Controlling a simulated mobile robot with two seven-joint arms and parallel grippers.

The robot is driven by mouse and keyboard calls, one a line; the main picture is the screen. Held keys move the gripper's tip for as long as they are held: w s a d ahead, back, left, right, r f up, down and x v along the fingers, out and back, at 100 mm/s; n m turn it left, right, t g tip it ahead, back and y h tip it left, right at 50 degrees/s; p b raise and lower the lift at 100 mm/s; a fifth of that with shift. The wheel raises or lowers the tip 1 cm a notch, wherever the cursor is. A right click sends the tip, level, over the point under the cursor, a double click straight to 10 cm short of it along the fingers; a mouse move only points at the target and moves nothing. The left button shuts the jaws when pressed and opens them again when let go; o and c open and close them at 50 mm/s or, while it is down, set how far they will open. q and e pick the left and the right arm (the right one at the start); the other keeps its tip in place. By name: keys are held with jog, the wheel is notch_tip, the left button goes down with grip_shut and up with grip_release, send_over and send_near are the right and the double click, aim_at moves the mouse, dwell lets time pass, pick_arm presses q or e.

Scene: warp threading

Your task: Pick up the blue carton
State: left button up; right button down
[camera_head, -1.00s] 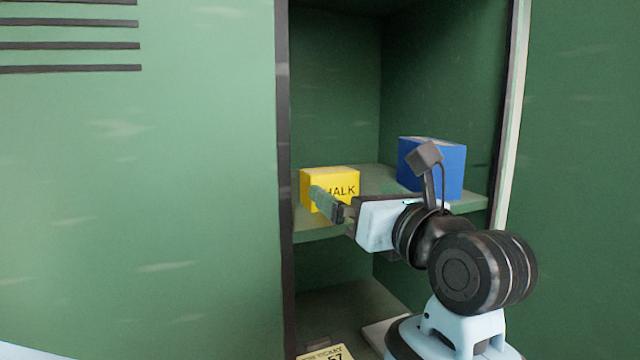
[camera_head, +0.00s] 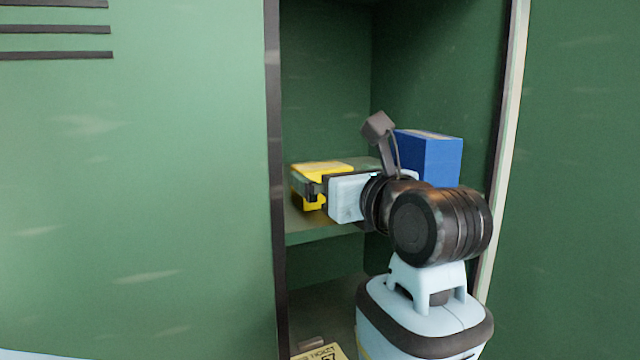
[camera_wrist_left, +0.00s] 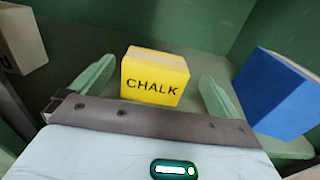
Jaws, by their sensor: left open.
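The blue carton (camera_head: 440,160) stands upright on the locker shelf, at the right, partly hidden behind my left arm in the head view. In the left wrist view the blue carton (camera_wrist_left: 278,95) is at the right, outside the right finger. My left gripper (camera_head: 316,174) is open and reaches over the shelf at a yellow box marked CHALK (camera_head: 318,168). In the left wrist view its two fingers (camera_wrist_left: 158,72) stand on either side of the chalk box (camera_wrist_left: 155,80), with visible gaps. The gripper is not on the blue carton. My right gripper is out of view.
The green shelf (camera_head: 305,238) sits in an open locker with a dark frame post (camera_head: 273,120) at left and a pale edge (camera_head: 507,120) at right. A pale box (camera_wrist_left: 20,40) shows at upper left in the wrist view. A printed card (camera_head: 320,353) lies below.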

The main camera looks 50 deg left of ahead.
aim_at(321, 166)
pick_arm(q)
jog(key=x, duration=0.4)
jog(key=shift+s+a+r+p, duration=0.15)
jog(key=shift+s+p, duration=0.1)
jog(key=shift+p, duration=0.15)
jog(key=shift+w+a, duration=0.2)
jog(key=shift+a, duration=0.25)
jog(key=c, duration=1.1)
